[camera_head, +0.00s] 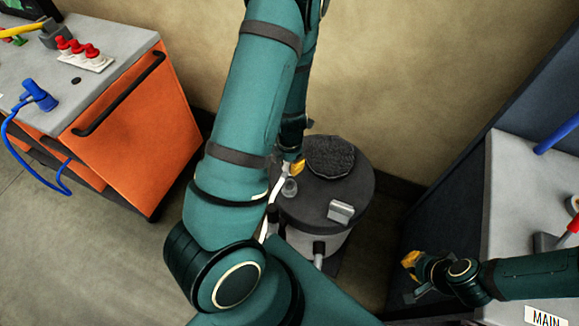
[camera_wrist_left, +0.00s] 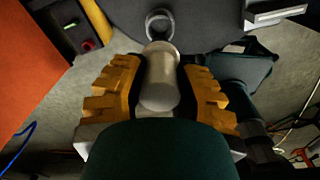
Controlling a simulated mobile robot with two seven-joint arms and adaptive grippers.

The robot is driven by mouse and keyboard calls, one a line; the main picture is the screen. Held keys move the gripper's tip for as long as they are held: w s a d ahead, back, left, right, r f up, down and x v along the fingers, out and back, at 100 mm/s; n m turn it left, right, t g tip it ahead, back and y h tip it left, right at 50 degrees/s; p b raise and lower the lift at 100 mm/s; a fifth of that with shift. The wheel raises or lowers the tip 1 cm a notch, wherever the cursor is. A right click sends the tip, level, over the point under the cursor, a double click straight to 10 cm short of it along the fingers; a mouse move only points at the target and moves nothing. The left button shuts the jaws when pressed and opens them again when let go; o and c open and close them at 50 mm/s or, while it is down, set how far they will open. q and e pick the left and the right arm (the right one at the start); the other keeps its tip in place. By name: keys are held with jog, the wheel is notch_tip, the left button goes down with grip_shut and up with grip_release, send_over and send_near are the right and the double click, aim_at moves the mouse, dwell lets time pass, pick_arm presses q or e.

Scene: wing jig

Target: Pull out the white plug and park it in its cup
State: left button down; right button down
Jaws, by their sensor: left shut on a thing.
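My left gripper (camera_wrist_left: 160,88) is shut on the white plug (camera_wrist_left: 161,75), a pale cylinder between its yellow fingers. In the head view my left gripper (camera_head: 297,167) is partly hidden by my own arm, above the dark round top of a drum. A small grey ring-shaped cup (camera_wrist_left: 160,24) stands on that top, just beyond the plug's far end in the wrist view. The cup also shows in the head view (camera_head: 289,188). The plug and cup look apart in height, but contact cannot be told. My right gripper (camera_head: 411,260) is at the lower right, away from the drum.
The drum top (camera_head: 357,185) also carries a black textured pad (camera_head: 331,156) and a grey block (camera_head: 340,211). An orange cabinet (camera_head: 140,130) with a blue plug (camera_head: 38,95) and red knobs stands left. A grey bench (camera_head: 510,210) stands right.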

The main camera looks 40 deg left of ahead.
pick_arm(q)
jog(key=shift+r+p, duration=0.35)
jog(key=shift+r, duration=0.35)
jog(key=shift+r+p, duration=1.25)
jog(key=shift+p, duration=0.15)
